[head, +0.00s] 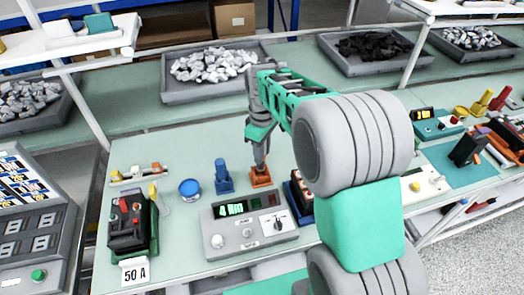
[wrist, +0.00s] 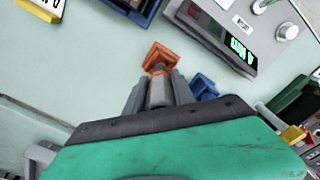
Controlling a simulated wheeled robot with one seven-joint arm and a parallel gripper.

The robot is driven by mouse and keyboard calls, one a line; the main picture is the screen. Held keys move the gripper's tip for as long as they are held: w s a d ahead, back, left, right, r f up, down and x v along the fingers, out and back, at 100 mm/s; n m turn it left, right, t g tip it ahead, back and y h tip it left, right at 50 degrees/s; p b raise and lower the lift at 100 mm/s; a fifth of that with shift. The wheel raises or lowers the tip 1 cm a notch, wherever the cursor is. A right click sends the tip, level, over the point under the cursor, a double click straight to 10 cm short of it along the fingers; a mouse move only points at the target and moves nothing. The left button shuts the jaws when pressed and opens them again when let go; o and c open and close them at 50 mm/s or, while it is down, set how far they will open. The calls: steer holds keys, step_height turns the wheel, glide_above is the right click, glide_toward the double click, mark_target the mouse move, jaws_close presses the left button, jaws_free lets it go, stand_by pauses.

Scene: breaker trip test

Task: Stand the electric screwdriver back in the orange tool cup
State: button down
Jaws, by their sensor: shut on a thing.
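The orange tool cup (head: 261,178) stands on the pale green bench, behind the test meter. In the wrist view the cup (wrist: 158,52) lies straight beyond my fingertips. My gripper (head: 260,158) points down right above the cup. In the wrist view my gripper (wrist: 157,92) is shut on a grey cylinder with an orange part near its end, which looks like the electric screwdriver (wrist: 158,88). Its lower end lines up with the cup mouth. I cannot tell how far it is inside. My fingers hide most of it.
A blue upright holder (head: 223,177) stands close left of the cup, and a blue round container (head: 190,189) further left. The grey meter with a green display (head: 250,224) is in front. A dark blue bin (head: 299,196) stands to the right, partly behind my arm.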

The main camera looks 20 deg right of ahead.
steer(key=shift+f+b, duration=1.7)
steer(key=shift+f, duration=1.05)
steer(key=c, duration=1)
jaws_free()
steer(key=shift+o, duration=0.2)
step_height(320, 180, up, 8)
steer(key=shift+f+b, duration=0.1)
steer(key=shift+b, duration=0.35)
